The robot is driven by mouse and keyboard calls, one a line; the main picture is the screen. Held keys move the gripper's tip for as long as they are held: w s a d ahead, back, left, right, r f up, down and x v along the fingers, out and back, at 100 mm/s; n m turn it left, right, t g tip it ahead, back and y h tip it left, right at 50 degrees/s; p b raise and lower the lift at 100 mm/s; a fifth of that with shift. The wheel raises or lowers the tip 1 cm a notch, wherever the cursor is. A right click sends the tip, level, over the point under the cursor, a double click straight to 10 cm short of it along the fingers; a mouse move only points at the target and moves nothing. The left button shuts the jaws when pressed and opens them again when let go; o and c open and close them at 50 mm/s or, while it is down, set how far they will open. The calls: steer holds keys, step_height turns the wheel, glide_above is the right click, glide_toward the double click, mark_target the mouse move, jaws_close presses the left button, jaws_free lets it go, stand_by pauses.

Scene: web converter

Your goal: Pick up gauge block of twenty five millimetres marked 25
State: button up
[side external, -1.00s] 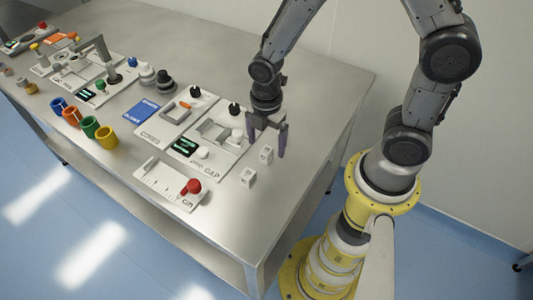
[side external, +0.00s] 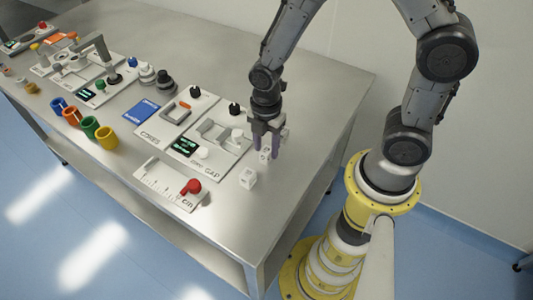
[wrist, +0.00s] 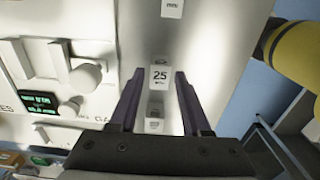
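The white gauge block marked 25 (wrist: 160,77) stands upright on the metal table, its number facing the wrist camera. My gripper (wrist: 159,76) is open, with one dark finger on each side of this block and a gap visible on both sides in the wrist view. In the side view my gripper (side external: 267,151) is low over the table, with the block (side external: 265,154) between its fingers and partly hidden. Another white block (wrist: 154,120) sits between the fingers' bases.
A white panel with a green display (side external: 186,146) and knobs lies left of the blocks. A ruler plate (side external: 165,185) with a red knob (side external: 191,186) lies at the front. Coloured rings (side external: 106,137) stand further left. The table to the right is clear.

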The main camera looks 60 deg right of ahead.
jaws_close()
steer(key=shift+r, duration=3.05)
